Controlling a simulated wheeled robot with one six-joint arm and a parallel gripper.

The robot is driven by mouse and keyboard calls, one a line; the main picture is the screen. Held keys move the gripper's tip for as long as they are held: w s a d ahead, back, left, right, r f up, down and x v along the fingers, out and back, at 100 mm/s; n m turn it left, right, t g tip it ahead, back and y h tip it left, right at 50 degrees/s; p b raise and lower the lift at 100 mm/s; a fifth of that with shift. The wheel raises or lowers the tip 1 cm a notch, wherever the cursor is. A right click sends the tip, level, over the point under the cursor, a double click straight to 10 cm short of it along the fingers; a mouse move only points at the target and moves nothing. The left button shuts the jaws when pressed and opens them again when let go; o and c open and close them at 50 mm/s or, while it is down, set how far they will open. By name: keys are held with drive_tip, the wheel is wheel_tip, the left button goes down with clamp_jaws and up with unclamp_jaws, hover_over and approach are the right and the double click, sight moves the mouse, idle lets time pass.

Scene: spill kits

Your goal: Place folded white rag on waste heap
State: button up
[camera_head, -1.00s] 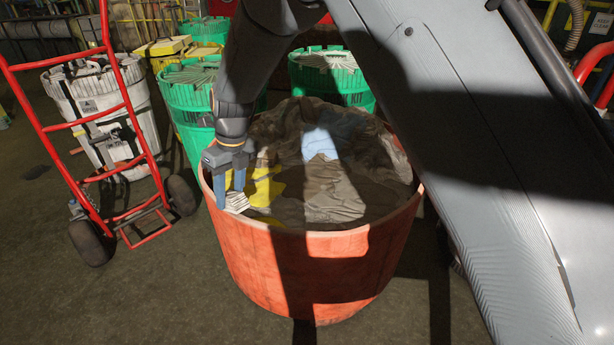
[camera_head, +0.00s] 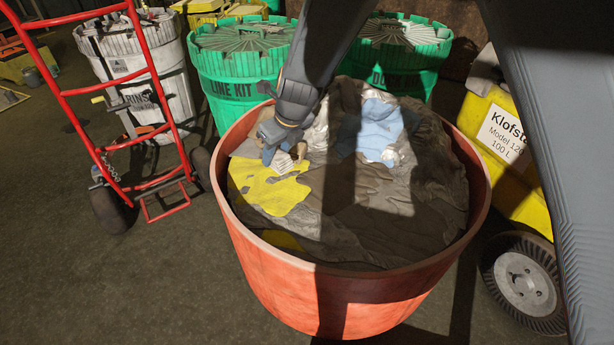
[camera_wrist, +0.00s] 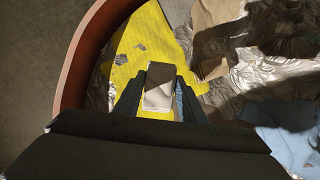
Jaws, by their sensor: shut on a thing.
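The folded white rag (camera_head: 283,163) is a small pale striped piece between the fingers of my gripper (camera_head: 279,153). In the wrist view the rag (camera_wrist: 159,87) shows as a small grey-white block, with my gripper's two dark fingers (camera_wrist: 160,98) on either side of it. The waste heap (camera_head: 370,205) is a dark brown crumpled mass inside a round orange-red tub (camera_head: 290,290). My gripper is inside the rim, over the heap's left part, beside a yellow sheet (camera_head: 268,190). Whether the rag touches the heap is hard to tell.
A light blue cloth (camera_head: 378,128) lies on the heap's far side. Green lidded drums (camera_head: 235,85) stand close behind the tub. A red hand truck (camera_head: 150,130) and a white drum (camera_head: 170,95) stand left, a yellow wheeled unit (camera_head: 505,150) right. Floor at front left is clear.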

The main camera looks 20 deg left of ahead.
sight(285, 160)
wheel_tip(285, 160, down, 8)
drive_tip(key=b, duration=0.2)
drive_tip(key=shift+b, duration=0.4)
drive_tip(key=o, duration=1.1)
drive_tip(key=shift+r, duration=0.1)
drive_tip(key=p+v, duration=0.3)
drive_tip(key=v, duration=0.9)
drive_tip(key=shift+d+p, duration=0.1)
drive_tip(key=shift+p, duration=0.25)
